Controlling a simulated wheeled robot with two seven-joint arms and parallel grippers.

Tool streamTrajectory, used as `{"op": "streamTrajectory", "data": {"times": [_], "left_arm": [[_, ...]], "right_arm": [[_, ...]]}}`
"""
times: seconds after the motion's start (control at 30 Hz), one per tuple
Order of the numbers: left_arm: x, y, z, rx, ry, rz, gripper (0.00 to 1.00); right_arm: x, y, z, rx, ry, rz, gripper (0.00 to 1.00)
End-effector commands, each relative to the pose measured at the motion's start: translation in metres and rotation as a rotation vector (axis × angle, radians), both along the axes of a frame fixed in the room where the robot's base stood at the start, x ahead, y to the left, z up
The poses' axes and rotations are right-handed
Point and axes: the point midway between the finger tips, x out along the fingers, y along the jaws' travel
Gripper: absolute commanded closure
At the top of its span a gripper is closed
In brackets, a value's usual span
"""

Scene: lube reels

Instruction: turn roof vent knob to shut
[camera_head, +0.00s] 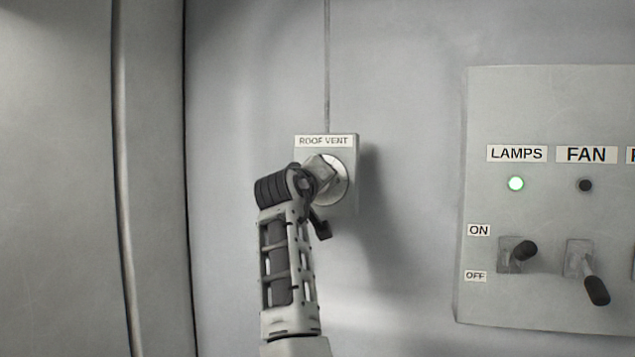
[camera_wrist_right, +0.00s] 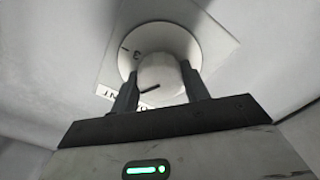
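The roof vent knob (camera_wrist_right: 160,80) is a pale round knob with a dark pointer line, in front of a round white dial (camera_wrist_right: 190,45) with a "3" and a stroke mark. In the head view the dial (camera_head: 338,184) sits on a small plate (camera_head: 345,150) labelled "ROOF VENT", partly hidden by my gripper. My right gripper (camera_head: 322,172) is at the knob. In the right wrist view its two fingers (camera_wrist_right: 158,72) lie against opposite sides of the knob, shut on it. My left gripper is in neither view.
A conduit runs up from the vent plate. A vertical wall seam is at the left. The wall between plate and panel is clear.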

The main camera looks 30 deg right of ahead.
Motion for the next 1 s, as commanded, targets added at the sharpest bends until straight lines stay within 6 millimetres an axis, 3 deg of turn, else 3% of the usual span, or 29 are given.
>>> {"op": "streamTrajectory", "data": {"times": [0.47,1.0], "left_arm": [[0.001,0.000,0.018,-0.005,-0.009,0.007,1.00],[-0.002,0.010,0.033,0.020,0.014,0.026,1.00]], "right_arm": [[0.000,0.000,0.004,-0.072,0.083,-0.001,0.77],[0.000,0.001,0.002,-0.383,0.447,0.000,0.77]]}}
